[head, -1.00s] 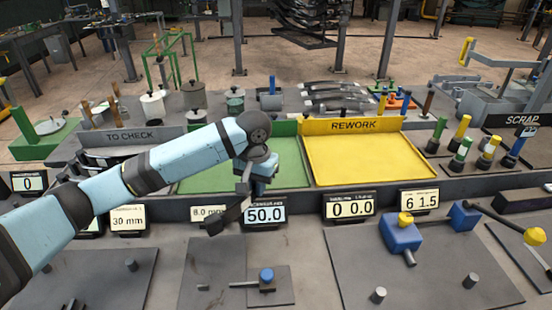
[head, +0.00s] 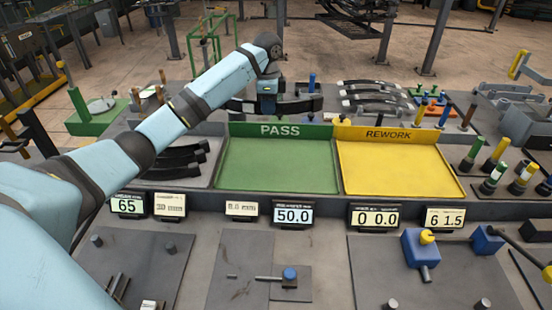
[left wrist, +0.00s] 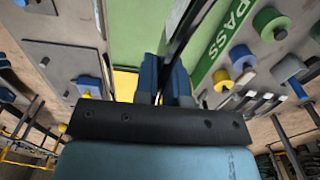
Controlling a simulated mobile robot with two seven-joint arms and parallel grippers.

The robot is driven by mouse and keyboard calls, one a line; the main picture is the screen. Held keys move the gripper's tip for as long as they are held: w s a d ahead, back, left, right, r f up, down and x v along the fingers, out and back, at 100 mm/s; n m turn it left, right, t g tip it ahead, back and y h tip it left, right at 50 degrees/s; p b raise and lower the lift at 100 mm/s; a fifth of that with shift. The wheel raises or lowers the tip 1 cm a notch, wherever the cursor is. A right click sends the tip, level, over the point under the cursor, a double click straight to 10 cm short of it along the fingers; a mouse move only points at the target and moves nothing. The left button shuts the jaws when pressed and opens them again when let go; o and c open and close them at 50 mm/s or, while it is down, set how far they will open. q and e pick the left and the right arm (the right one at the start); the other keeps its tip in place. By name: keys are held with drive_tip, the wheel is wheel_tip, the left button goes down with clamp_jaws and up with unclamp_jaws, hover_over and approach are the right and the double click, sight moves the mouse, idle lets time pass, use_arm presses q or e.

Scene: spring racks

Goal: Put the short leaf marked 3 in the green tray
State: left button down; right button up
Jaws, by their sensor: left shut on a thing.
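My left gripper (head: 268,98) is shut on a dark curved leaf (head: 303,106), gripped near its middle and held up level. In the head view it shows across the top of the PASS wall of the green tray (head: 275,165). In the left wrist view the leaf (left wrist: 183,30) runs between the two blue fingers (left wrist: 164,80), with the green tray's floor (left wrist: 135,35) and PASS wall below. The tray is empty. No number is readable on the leaf. My right gripper is not in view.
The yellow REWORK tray (head: 395,170) adjoins on the right and is empty. Several dark leaves (head: 180,160) lie in the grey tray at left, partly behind my arm. More leaves (head: 375,97) sit on a rack behind. Small displays (head: 293,214) line the front edge.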

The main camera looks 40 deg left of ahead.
use_arm(q)
drive_tip(key=p, duration=0.2)
hover_over(270, 167)
drive_tip(key=f, duration=1.4)
drive_tip(key=shift+w+a+f, duration=0.1)
drive_tip(key=shift+a+f, duration=0.1)
drive_tip(key=shift+f, duration=2.5)
drive_tip(key=c, duration=1.6)
unclamp_jaws()
drive_tip(key=shift+f, duration=0.2)
drive_tip(key=shift+c, duration=0.2)
drive_tip(key=o, duration=0.4)
drive_tip(key=shift+o, duration=0.2)
drive_tip(key=shift+r, duration=0.15)
